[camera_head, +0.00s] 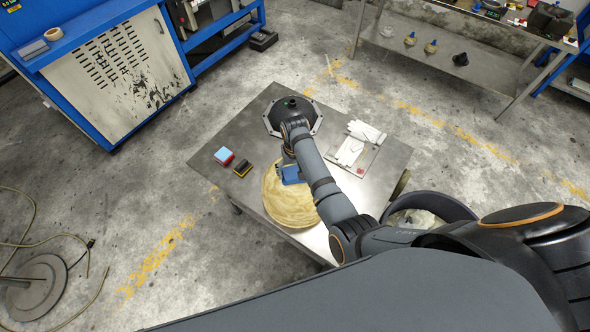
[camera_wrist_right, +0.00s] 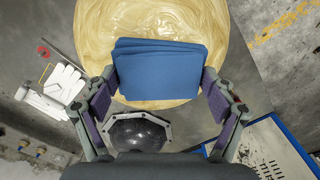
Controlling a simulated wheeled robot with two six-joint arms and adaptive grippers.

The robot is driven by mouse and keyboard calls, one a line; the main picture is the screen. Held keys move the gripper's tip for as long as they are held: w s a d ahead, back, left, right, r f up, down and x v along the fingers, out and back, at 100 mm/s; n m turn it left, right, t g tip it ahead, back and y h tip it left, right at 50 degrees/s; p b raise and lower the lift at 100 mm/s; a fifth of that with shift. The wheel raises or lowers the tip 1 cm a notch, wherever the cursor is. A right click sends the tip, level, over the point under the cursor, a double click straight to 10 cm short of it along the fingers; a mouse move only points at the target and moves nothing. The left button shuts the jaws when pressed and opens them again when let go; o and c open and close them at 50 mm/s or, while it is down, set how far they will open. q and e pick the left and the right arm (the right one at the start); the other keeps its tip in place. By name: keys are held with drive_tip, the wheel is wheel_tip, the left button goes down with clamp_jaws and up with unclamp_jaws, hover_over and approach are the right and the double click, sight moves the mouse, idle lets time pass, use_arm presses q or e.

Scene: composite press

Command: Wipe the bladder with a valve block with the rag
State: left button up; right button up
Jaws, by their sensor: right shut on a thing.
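The blue folded rag (camera_wrist_right: 159,70) is between the fingers of my right gripper (camera_wrist_right: 160,82), which is shut on it. In the head view the rag (camera_head: 291,175) shows below my right gripper (camera_head: 284,160), over the upper part of a round, yellowish, wrinkled disc (camera_head: 290,205). I cannot tell whether the rag touches the disc. A black domed part with an octagonal rim and a knob on top (camera_head: 273,118), which looks like the bladder with a valve block, sits at the table's far end. It shows partly behind the gripper in the right wrist view (camera_wrist_right: 140,132). My left gripper is out of view.
The grey metal table (camera_head: 225,182) also bears white gloves (camera_head: 352,148) on a board, and red-blue (camera_head: 224,155) and black-yellow (camera_head: 243,168) blocks. A dark round bin (camera_head: 440,202) stands right of the table. The table's left side has free room.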

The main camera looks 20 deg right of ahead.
drive_tip(key=shift+f+b, duration=0.4)
drive_tip(key=shift+f, duration=0.2)
idle(0.6)
drive_tip(key=shift+w+d+r, duration=0.1)
drive_tip(key=shift+w+d, duration=0.5)
drive_tip(key=shift+d, duration=0.2)
drive_tip(key=shift+w+d+b, duration=0.3)
drive_tip(key=shift+w+d, duration=0.3)
drive_tip(key=shift+d, duration=0.15)
drive_tip(key=shift+r+p, duration=0.1)
drive_tip(key=shift+p, duration=0.4)
